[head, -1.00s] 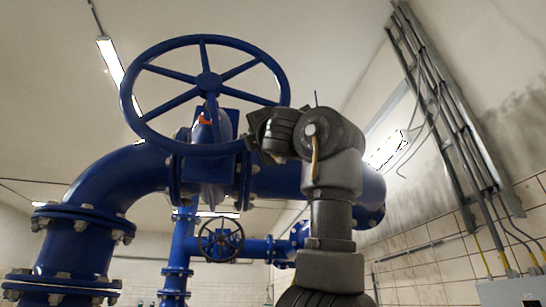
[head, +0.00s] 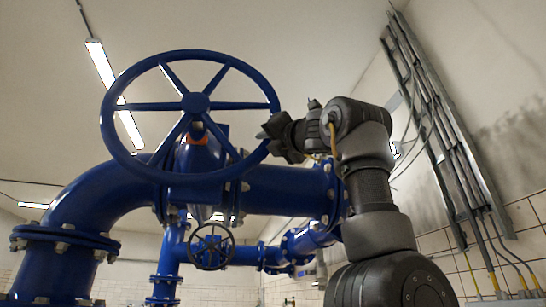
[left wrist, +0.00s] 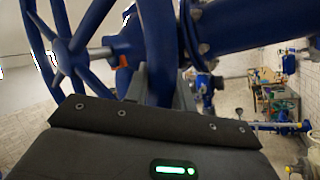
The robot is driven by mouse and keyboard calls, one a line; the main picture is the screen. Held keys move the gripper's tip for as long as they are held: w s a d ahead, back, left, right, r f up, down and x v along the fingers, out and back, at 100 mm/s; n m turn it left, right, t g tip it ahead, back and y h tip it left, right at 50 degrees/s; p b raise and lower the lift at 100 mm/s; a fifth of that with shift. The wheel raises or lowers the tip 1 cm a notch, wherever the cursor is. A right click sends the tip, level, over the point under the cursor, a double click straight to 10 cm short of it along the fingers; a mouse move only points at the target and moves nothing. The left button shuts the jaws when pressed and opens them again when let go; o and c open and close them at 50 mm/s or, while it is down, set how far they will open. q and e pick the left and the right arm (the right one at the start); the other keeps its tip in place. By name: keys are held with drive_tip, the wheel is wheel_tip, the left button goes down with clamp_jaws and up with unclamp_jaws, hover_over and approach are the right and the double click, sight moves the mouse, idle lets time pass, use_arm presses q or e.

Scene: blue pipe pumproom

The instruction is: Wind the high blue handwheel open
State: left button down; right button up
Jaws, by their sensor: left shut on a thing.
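The high blue handwheel (head: 195,103) is a large spoked wheel in the upper left of the head view, on a blue valve with an orange part (head: 196,138) behind the hub. My left gripper (head: 273,138) is shut on the wheel's rim at its right side, a little below hub height. In the left wrist view the blue rim (left wrist: 158,50) runs down into the jaws, and the hub (left wrist: 66,52) and spokes are at the left. My right gripper is in neither view.
Thick blue flanged pipes (head: 75,205) run behind and below the wheel. A smaller dark handwheel (head: 211,246) is lower down. Grey conduits (head: 440,120) climb the right wall. In the left wrist view, a cluttered bench (left wrist: 275,90) stands far off at the right.

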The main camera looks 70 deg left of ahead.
use_arm(q)
drive_tip(key=c, duration=1.2)
unclamp_jaws()
drive_tip(key=b+v, duration=0.3)
drive_tip(key=v, duration=0.7)
drive_tip(key=shift+d+f, duration=0.15)
drive_tip(key=shift+d, duration=0.2)
